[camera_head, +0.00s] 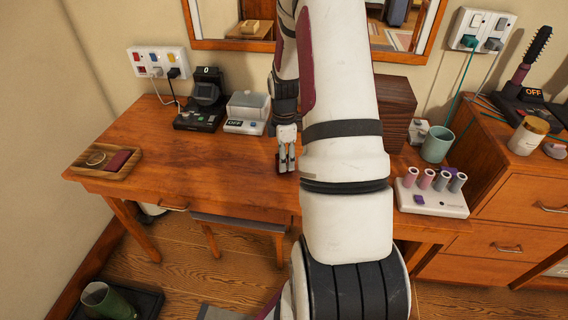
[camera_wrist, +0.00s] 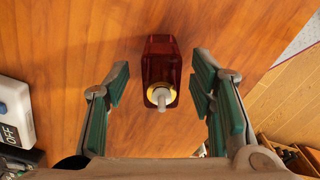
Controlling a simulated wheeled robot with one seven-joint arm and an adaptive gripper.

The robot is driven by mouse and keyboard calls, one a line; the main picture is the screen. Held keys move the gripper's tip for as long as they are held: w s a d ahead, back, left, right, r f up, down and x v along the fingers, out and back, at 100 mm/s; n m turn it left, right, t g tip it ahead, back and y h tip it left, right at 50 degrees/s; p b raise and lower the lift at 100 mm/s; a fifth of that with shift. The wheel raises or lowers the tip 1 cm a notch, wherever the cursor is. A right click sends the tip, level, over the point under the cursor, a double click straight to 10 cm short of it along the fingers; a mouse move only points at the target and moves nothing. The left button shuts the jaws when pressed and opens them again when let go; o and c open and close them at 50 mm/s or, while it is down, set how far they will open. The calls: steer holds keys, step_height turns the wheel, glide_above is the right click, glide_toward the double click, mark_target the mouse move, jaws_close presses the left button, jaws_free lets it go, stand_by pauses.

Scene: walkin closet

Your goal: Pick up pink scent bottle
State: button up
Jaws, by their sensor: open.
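The scent bottle (camera_wrist: 161,62) looks deep red, with a gold collar and a pale nozzle pointing toward the wrist camera. It stands on the wooden table between the two green-padded fingers of my gripper (camera_wrist: 158,84). The fingers are open, with a visible gap on each side of the bottle. In the head view my gripper (camera_head: 286,165) points down at the table, and only a small dark red part of the bottle (camera_head: 278,164) shows beside the fingers. The rest is hidden there.
A white device (camera_head: 246,112) and a black device (camera_head: 202,100) stand at the back left of the table. A wooden tray (camera_head: 77,163) lies at the left end. A dark wooden box (camera_head: 397,105) stands right of my arm. The table's front left is clear.

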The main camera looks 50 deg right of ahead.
steer(key=shift+f, duration=1.4)
jaws_close()
steer(key=shift+r, duration=0.15)
